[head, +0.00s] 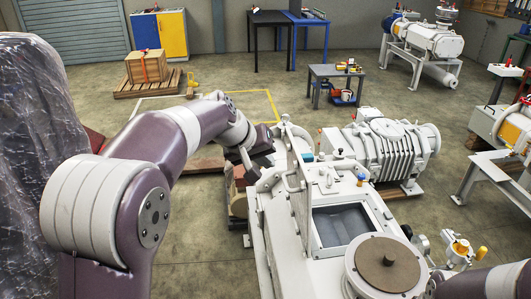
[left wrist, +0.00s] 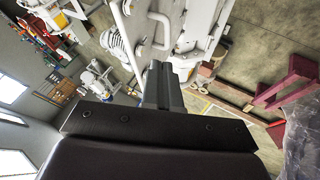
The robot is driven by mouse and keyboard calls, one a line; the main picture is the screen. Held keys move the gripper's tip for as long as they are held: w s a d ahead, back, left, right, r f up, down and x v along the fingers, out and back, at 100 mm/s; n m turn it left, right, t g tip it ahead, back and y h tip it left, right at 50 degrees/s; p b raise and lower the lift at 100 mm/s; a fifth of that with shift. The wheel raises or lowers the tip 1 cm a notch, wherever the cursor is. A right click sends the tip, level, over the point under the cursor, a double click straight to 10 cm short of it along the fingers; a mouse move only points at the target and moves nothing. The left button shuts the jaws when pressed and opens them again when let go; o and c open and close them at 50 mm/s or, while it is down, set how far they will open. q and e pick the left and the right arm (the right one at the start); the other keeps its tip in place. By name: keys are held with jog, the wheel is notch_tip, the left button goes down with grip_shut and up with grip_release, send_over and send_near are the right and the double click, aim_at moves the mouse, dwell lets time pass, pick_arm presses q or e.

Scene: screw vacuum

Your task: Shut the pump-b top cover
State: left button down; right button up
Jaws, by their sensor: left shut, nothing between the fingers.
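The white pump (head: 270,240) stands at the front centre, with a rectangular opening (head: 341,224) in its top showing a dark inside. What looks like its top cover (head: 298,180) stands upright along the left side of the opening, seen nearly edge-on. My left gripper (head: 258,163) is shut and empty, just left of the raised cover. In the left wrist view the shut fingers (left wrist: 163,84) point toward a white panel (left wrist: 198,22) with a curved bar handle (left wrist: 160,30). I cannot tell whether they touch it. My right gripper is out of view.
A round brown-topped flange (head: 388,262) sits right of the opening, near my right arm. A ribbed white machine (head: 385,148) stands behind the pump. A plastic-wrapped stack (head: 35,130) stands at the left.

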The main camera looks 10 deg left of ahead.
aim_at(300, 172)
pick_arm(q)
jog(key=w+d+f+p, duration=0.2)
jog(key=w+d, duration=0.1)
jog(key=w+d+f+p, duration=0.1)
jog(key=d, duration=0.1)
jog(key=shift+w+d+f, duration=0.2)
jog(key=shift+d+f, duration=0.05)
jog(key=shift+f, duration=0.15)
jog(key=shift+w, duration=0.1)
jog(key=shift+a, duration=0.1)
